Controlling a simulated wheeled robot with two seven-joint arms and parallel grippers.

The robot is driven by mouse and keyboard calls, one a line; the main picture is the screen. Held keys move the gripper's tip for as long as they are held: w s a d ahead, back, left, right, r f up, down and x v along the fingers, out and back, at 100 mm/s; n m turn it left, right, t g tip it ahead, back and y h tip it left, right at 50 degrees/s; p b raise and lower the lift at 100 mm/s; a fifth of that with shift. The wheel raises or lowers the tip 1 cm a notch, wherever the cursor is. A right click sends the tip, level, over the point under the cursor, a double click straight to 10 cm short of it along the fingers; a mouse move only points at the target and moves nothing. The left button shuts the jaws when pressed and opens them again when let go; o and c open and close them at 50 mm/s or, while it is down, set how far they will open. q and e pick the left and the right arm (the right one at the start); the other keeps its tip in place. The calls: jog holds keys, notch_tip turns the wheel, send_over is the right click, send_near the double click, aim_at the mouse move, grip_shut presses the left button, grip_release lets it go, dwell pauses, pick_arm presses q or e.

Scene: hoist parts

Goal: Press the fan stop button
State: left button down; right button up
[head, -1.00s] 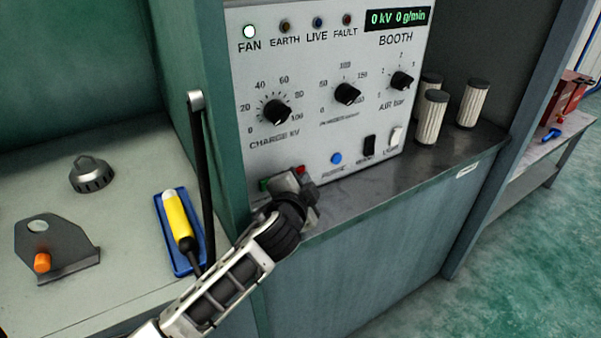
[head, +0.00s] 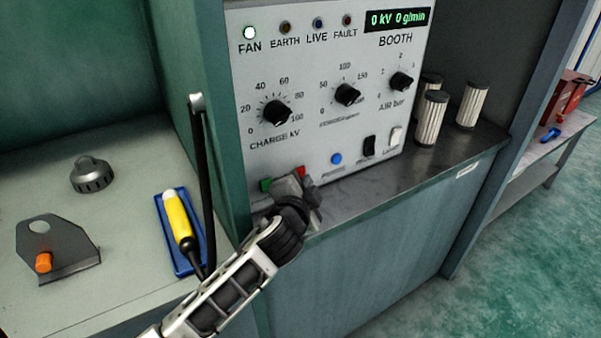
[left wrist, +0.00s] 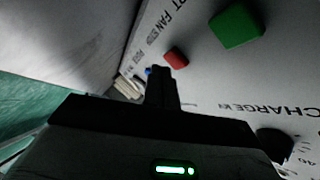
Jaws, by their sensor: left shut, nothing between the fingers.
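The red button (head: 300,171) sits low on the booth's control panel (head: 320,122), partly hidden behind my left gripper (head: 292,184). The green button (head: 266,184) is to its left. In the left wrist view the red button (left wrist: 176,57) lies beside the printed words FAN STOP, with the green button (left wrist: 237,25) to its right. My left gripper (left wrist: 158,74) is shut and empty, its tips close to the red button. I cannot tell whether they touch it. The FAN lamp (head: 249,33) is lit. My right gripper is not in view.
A blue button (head: 336,159) and two switches are right of the red button. Several pleated filters (head: 431,118) stand on the ledge. A black lever (head: 203,170) hangs left of the panel, near a yellow-handled tool (head: 180,222) in a blue tray.

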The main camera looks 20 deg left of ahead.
pick_arm(q)
jog(key=shift+s+d, duration=0.1)
jog(key=shift+d, duration=0.05)
jog(key=shift+s+d, duration=0.8)
jog(key=shift+d, duration=0.2)
jog(key=shift+s+d, duration=0.75)
jog(key=shift+d, duration=0.25)
